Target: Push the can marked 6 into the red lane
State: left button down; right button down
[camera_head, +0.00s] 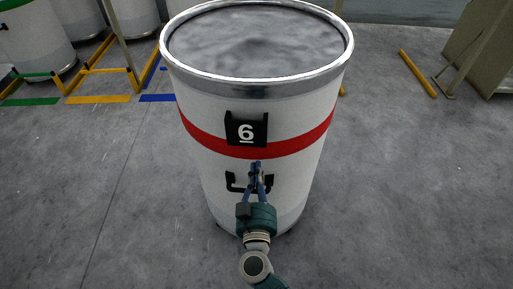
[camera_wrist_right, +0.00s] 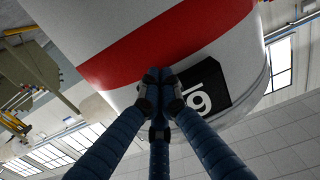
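The can marked 6 (camera_head: 212,160) is a tall white drum with a red band, a metal rim and grey fluffy fill, upright on the floor in the middle of the head view. Its black number plate (camera_head: 246,129) faces me, with a dark handle (camera_head: 235,183) below. My right gripper (camera_head: 257,172) is in front of the can at the handle. In the right wrist view its fingertips (camera_wrist_right: 159,88) are drawn together before the can wall (camera_wrist_right: 150,45); I cannot tell whether they touch it. No red lane shows. My left gripper is out of view.
Green (camera_head: 30,102), yellow (camera_head: 98,99) and blue (camera_head: 157,98) floor marks with low rails lie behind left. Other white cans (camera_head: 35,40) stand there. A yellow rail (camera_head: 418,74) and a beige panel (camera_head: 480,45) are at right. The can hides the floor behind it; floor on both sides is clear.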

jog(key=shift+w, duration=2.8)
